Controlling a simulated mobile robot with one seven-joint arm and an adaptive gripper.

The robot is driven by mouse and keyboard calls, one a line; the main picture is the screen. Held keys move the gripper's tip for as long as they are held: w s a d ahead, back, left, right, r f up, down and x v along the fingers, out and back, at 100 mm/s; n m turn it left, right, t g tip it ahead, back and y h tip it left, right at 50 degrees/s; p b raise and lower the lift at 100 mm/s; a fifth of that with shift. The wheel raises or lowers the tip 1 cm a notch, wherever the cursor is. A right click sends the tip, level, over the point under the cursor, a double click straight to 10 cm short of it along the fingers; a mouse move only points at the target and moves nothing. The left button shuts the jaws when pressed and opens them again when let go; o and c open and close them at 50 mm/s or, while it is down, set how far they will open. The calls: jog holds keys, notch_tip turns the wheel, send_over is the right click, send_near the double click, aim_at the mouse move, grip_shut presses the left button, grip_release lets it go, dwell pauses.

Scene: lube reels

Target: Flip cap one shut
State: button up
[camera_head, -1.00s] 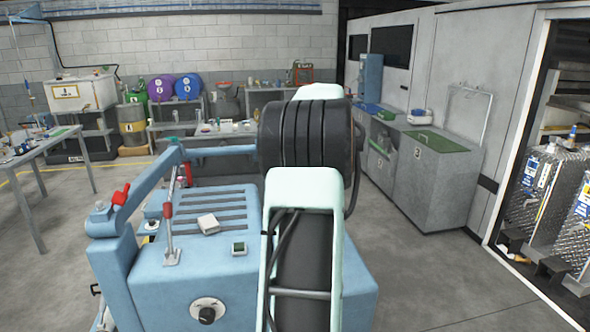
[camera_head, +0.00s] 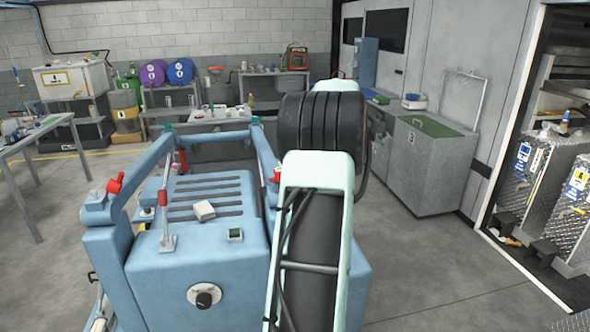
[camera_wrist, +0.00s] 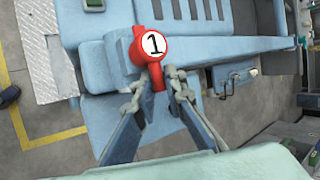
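Cap one is a red round cap with a white disc marked "1" (camera_wrist: 154,46), on a light blue beam in the wrist view. A narrow red tab (camera_wrist: 157,80) extends down from it. My gripper (camera_wrist: 161,88) has its two grey fingertips apart, one on each side of this tab. I cannot tell whether either finger touches it. In the head view my gripper is hidden behind my arm. Red parts show on the blue machine there, at the left post (camera_head: 115,186) and beside my arm (camera_head: 277,174); no number is readable on them.
The blue machine (camera_head: 200,250) has a slotted top, upright posts and a front knob (camera_head: 204,296). A workbench (camera_head: 40,142) stands at left. Grey bins (camera_head: 430,170) and metal canisters (camera_head: 535,180) stand at right. Floor between machine and bins is clear.

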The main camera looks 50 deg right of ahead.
jog(key=o, duration=0.3)
